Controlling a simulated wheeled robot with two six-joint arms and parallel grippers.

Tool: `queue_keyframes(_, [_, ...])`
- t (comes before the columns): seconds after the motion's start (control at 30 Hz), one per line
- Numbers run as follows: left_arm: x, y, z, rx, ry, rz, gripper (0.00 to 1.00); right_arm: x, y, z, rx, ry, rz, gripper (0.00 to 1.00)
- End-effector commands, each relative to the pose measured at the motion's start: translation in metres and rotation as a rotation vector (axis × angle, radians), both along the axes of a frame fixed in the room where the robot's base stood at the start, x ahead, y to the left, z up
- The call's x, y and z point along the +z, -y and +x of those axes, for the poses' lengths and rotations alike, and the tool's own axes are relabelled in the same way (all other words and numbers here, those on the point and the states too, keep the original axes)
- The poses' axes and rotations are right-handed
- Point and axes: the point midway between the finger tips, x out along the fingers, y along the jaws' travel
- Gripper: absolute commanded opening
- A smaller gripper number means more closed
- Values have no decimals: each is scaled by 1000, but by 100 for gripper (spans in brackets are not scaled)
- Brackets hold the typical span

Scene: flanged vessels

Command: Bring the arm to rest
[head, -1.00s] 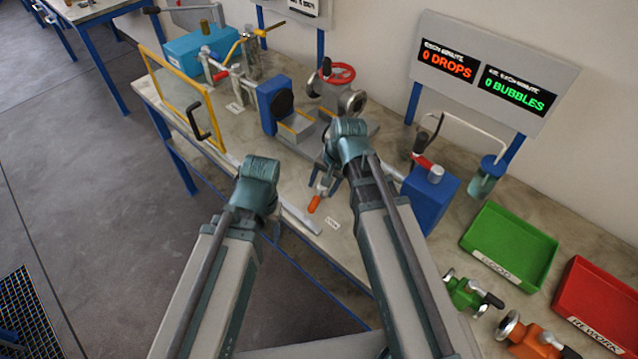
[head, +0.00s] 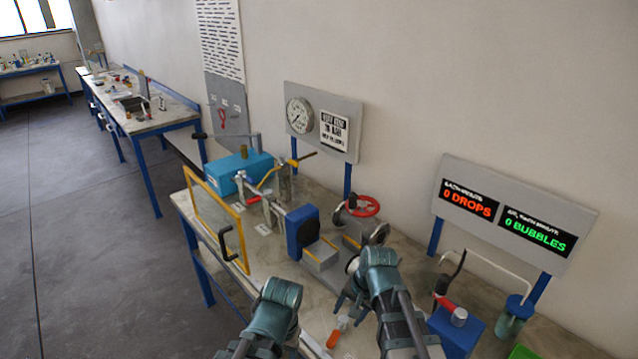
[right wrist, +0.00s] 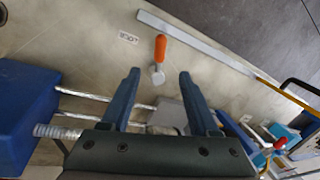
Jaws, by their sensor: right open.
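My right gripper (head: 348,306) hangs low over the bench, pointing down, in the head view. In the right wrist view its two fingers (right wrist: 158,76) are spread apart with nothing held between them. An orange-handled tool (right wrist: 160,48) lies on the bench beyond the fingertips; its orange handle also shows in the head view (head: 333,339), beside the gripper. My left arm (head: 275,307) reaches in at the bottom of the head view, and its gripper is hidden or out of frame.
A blue block with a clamp fixture (head: 301,232) and a red-wheeled valve (head: 364,206) stand just behind my right gripper. A yellow-framed guard (head: 217,222) is at left, a blue box (head: 457,331) at right. The display board (head: 510,215) reads 0 drops, 0 bubbles.

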Motion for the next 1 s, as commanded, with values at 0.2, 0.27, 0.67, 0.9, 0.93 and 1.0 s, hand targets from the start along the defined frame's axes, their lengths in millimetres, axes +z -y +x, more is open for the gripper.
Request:
queue_keyframes(0.2, [-31,0,0,-1,0,0,62,-37,-36,-57,407,-38,-165,62])
queue_keyframes(0.27, [-38,0,0,-1,0,0,62,-45,-43,-74,535,-53,-216,62])
queue_keyframes(0.67, [-51,0,0,-1,0,1,62,-57,-55,-113,887,-104,-353,62])
queue_keyframes(0.9, [-51,0,0,-1,0,0,62,-56,-54,-112,883,-103,-351,62])
queue_keyframes(0.93, [-51,0,0,-1,0,0,62,-56,-54,-112,883,-103,-351,62])
queue_keyframes(1.0, [-51,0,0,-1,0,0,62,-56,-54,-112,882,-103,-351,62])
